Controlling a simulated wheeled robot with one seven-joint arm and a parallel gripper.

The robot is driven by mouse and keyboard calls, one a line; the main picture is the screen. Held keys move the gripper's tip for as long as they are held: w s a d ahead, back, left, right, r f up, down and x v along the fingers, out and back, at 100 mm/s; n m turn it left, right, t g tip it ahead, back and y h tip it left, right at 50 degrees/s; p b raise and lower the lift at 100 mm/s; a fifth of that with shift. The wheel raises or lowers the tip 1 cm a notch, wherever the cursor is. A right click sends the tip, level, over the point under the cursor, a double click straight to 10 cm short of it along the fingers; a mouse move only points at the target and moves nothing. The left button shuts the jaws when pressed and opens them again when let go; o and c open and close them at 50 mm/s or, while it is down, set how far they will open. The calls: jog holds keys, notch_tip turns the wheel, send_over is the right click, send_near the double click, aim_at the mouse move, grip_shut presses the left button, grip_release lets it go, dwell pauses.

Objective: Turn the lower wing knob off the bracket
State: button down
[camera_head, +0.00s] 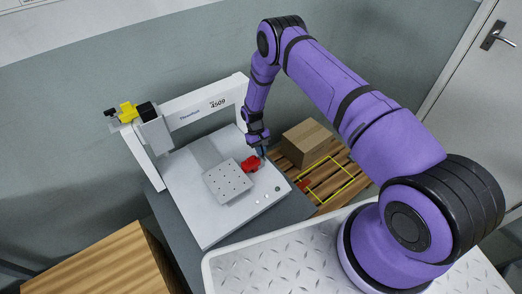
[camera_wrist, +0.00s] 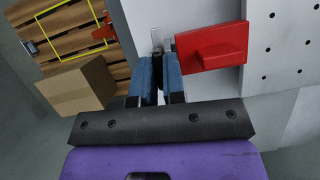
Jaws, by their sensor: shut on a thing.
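My gripper (camera_head: 262,153) is at the right edge of the machine's white bed, beside the red part (camera_head: 250,164). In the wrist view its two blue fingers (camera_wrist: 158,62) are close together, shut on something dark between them. I take this to be the lower wing knob, mostly hidden by the fingers. A small grey metal bracket piece (camera_wrist: 156,36) shows just past the fingertips. The red block (camera_wrist: 212,47) with a raised ledge is right of the fingers. Whether the knob still touches the bracket cannot be seen.
The white gantry machine (camera_head: 200,112) stands on a grey table, with a perforated plate (camera_head: 228,182) on its bed. Right of it a wooden pallet (camera_head: 338,158) holds a cardboard box (camera_head: 307,142), a yellow outlined square and a small red piece (camera_head: 304,185).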

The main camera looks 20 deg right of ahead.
jog(key=shift+n, duration=0.5)
jog(key=c, duration=1.2)
grip_release()
jog(key=v, duration=1.1)
jog(key=shift+a, duration=0.15)
